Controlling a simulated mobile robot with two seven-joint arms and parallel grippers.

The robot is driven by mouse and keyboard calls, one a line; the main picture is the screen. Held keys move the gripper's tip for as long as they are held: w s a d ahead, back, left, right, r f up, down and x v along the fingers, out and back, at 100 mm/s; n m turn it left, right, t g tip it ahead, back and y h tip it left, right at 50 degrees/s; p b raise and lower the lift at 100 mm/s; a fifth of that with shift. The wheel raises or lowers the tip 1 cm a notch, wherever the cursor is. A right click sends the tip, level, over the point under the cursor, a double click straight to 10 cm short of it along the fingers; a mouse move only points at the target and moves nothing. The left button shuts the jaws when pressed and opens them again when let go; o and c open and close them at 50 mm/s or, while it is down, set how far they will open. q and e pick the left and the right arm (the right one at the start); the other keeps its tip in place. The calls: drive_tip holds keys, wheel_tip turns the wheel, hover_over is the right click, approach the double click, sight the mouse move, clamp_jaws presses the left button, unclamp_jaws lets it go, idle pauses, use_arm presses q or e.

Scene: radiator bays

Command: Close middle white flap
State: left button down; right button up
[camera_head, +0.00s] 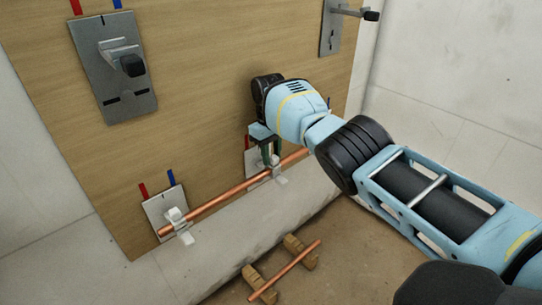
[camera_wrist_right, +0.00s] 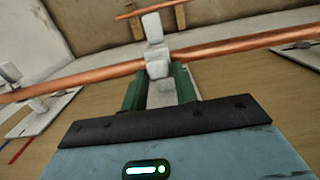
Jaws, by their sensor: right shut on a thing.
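The middle white flap (camera_wrist_right: 158,66) is on a white clip at the copper pipe (camera_wrist_right: 75,80). In the head view the clip (camera_head: 279,180) shows just below my gripper. My right gripper (camera_head: 268,160) reaches down to the pipe, and its green fingers (camera_wrist_right: 158,84) are shut on the white flap, one on each side. Another white piece of the clip (camera_wrist_right: 153,27) sticks out on the far side of the pipe. The fingers partly hide the clip, so I cannot tell how far the flap is closed. My left gripper is not in view.
Another white clip (camera_head: 177,222) holds the pipe at the left. A grey plate with a black knob (camera_head: 132,66) is on the wooden board (camera_head: 200,80), and another plate (camera_head: 330,30) is at the upper right. A second copper pipe (camera_head: 285,271) lies on wooden blocks on the floor.

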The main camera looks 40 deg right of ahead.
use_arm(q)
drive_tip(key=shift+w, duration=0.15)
use_arm(e)
drive_tip(key=shift+f, duration=0.1)
drive_tip(key=o, duration=0.8)
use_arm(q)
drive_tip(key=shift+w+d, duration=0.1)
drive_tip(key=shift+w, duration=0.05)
use_arm(e)
wheel_tip(320, 180, up, 6)
drive_tip(key=shift+w+r+p, duration=0.15)
drive_tip(key=shift+r+p, duration=0.05)
drive_tip(key=shift+p, duration=0.2)
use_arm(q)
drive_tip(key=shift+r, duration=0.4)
use_arm(e)
drive_tip(key=shift+r, duration=0.7)
